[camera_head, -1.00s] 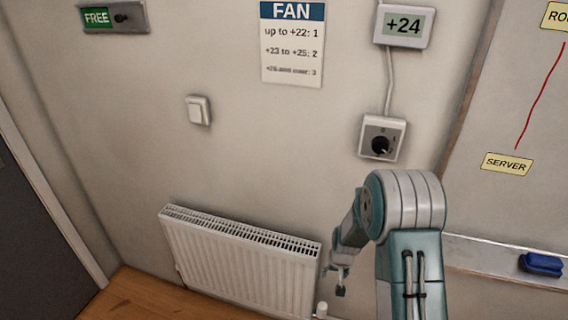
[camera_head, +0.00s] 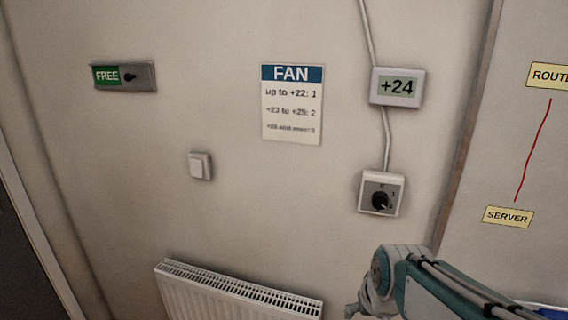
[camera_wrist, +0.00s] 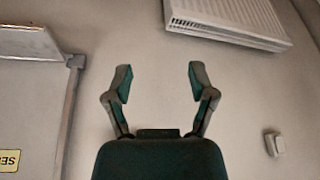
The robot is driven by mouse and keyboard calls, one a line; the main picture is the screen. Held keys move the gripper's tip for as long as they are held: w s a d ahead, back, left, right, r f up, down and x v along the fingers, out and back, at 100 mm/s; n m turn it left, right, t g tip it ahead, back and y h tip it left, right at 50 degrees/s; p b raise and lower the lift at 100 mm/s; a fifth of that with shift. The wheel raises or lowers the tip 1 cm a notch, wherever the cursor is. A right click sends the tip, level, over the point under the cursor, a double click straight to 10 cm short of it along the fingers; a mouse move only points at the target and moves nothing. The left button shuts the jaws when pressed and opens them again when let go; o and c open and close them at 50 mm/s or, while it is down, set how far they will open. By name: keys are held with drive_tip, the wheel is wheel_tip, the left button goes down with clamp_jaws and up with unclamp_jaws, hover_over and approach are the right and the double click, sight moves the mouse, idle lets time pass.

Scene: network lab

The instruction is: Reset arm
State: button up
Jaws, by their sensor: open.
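My gripper (camera_wrist: 157,82) is open and empty in the wrist view, its two fingers apart in front of bare wall. In the head view my arm (camera_head: 400,275) is folded at the lower right, below the fan dial; the fingertips are not clearly visible there. The fan dial (camera_head: 381,194) is a white-framed grey plate with a black knob on the wall. Above it, a display (camera_head: 397,87) reads +24.
A radiator (camera_head: 235,297) is low on the wall and also shows in the wrist view (camera_wrist: 228,20). A light switch (camera_head: 200,166), a FAN notice (camera_head: 292,105), a FREE sign with a knob (camera_head: 123,76) and a whiteboard (camera_head: 520,150) are on the wall.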

drive_tip(key=s+r+t, duration=0.1)
drive_tip(key=s+r, duration=0.3)
drive_tip(key=s, duration=0.7)
drive_tip(key=shift+s+d, duration=0.15)
drive_tip(key=shift+s, duration=0.15)
